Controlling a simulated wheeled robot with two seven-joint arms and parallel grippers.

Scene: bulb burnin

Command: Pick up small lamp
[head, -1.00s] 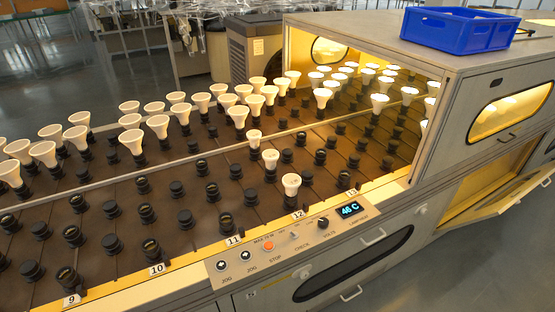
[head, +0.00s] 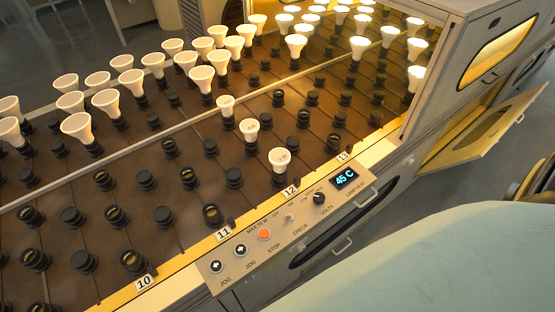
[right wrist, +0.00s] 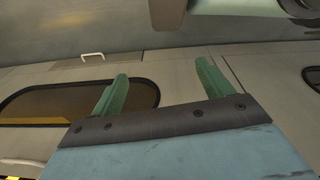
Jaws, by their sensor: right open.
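Three white lamps stand apart in a line in the sockets near marker 12 in the head view. The farthest, a small lamp (head: 226,104), looks smallest; a middle lamp (head: 249,128) and a front lamp (head: 279,160) are nearer the panel. All three stand upright and unlit. My right gripper (right wrist: 162,72) is open and empty in the right wrist view, its green fingers spread before the machine's grey front. No lamp shows in that view. My left gripper is not in view.
Many larger white lamps (head: 131,80) fill the back rows, and lit ones stand at the tunnel end. Empty black sockets (head: 133,261) cover the front left. A control panel (head: 264,235) edges the bed. A hatch door (head: 488,130) hangs open at right.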

